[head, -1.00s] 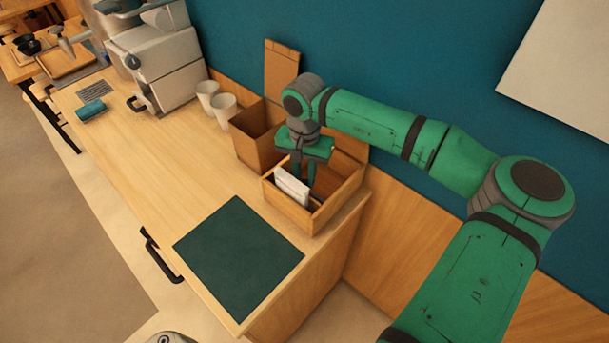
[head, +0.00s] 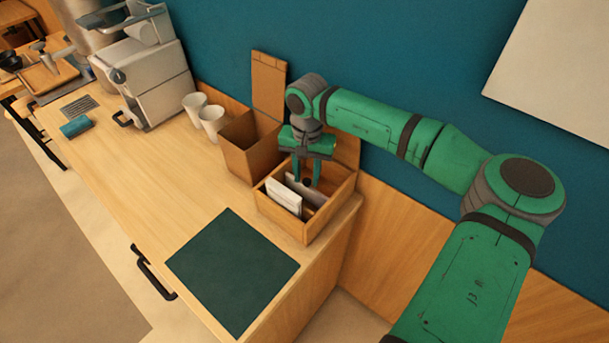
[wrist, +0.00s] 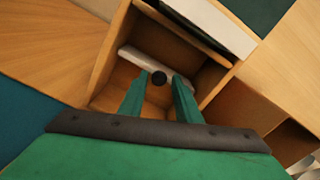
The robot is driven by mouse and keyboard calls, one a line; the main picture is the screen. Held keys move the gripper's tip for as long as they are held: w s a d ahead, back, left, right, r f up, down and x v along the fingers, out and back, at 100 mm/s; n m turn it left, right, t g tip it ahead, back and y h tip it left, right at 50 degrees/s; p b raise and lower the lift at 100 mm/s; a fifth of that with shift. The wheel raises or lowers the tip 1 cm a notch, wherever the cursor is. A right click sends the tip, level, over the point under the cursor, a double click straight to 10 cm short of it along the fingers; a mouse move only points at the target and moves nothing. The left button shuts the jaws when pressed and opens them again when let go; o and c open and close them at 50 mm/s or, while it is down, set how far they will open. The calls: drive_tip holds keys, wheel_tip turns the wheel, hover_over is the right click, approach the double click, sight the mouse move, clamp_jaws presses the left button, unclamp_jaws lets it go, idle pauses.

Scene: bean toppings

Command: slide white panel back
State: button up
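A wooden box (head: 328,218) stands at the counter's right end. My gripper (head: 306,180) reaches down into the box from above. Narrow gaps seem to remain; contact is unclear. My fingers hide part of the panel.
White packets (head: 284,196) stand at the box's front side, close to the panel; they also show in the wrist view (wrist: 215,25). A taller open wooden box (head: 250,155) and two white cups (head: 211,120) are to the left. A dark mat (head: 232,270) lies in front.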

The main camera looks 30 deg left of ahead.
drive_tip(key=shift+o, duration=0.3)
wheel_tip(320, 180, up, 11)
drive_tip(key=shift+f, duration=0.15)
idle(0.4)
